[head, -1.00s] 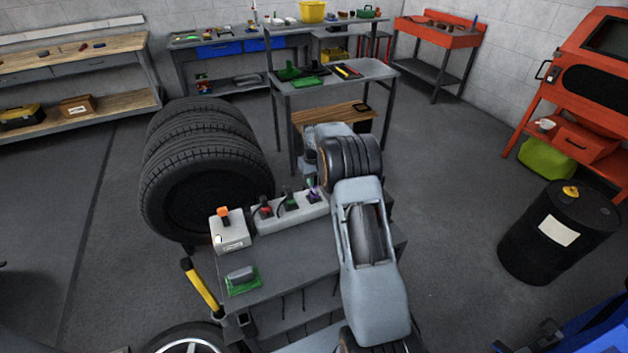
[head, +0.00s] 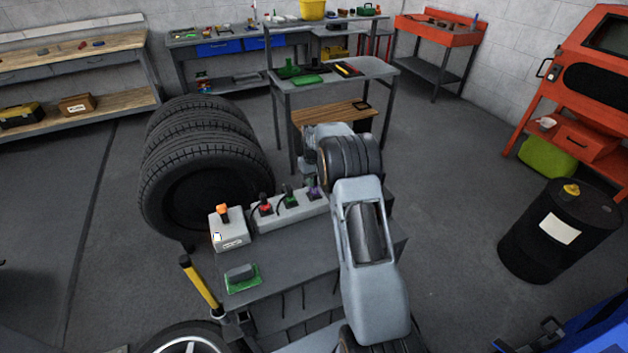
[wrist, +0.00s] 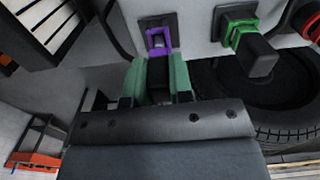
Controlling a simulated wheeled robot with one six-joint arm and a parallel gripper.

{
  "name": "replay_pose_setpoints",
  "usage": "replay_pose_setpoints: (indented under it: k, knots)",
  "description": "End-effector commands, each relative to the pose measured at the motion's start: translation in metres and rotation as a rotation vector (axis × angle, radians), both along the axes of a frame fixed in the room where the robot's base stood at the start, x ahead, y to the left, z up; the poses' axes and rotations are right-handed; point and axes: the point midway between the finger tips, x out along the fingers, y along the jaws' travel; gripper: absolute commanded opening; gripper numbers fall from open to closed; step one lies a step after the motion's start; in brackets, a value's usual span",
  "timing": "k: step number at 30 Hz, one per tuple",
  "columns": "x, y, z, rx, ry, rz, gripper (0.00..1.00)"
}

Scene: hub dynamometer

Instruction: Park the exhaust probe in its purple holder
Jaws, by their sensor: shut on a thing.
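The purple holder (wrist: 158,38) is a small square frame on the pale block, just beyond my fingertips in the wrist view. It also shows at the right end of the block in the head view (head: 313,189), beside my arm. My gripper (wrist: 157,80) has green fingers shut on the dark exhaust probe (wrist: 158,82). The probe's far end lines up with the purple frame and overlaps it in the picture. I cannot tell how deep it sits there. My fingers are hidden behind my arm in the head view.
A green holder (wrist: 238,30) with a black handle stands to the right of the purple one in the wrist view, and a red one (wrist: 314,22) is farther right. The pale block (head: 292,212) sits on a grey bench (head: 290,250). Stacked tyres (head: 200,170) stand behind.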

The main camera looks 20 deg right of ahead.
Motion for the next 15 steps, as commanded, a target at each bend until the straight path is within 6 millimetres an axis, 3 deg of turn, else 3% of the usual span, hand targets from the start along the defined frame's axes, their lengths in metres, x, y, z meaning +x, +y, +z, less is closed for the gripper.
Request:
replay_pose_setpoints:
  k: [15]
  knots:
    - [0.0,0.0,-0.0083,0.0,0.0,0.0,0.0]
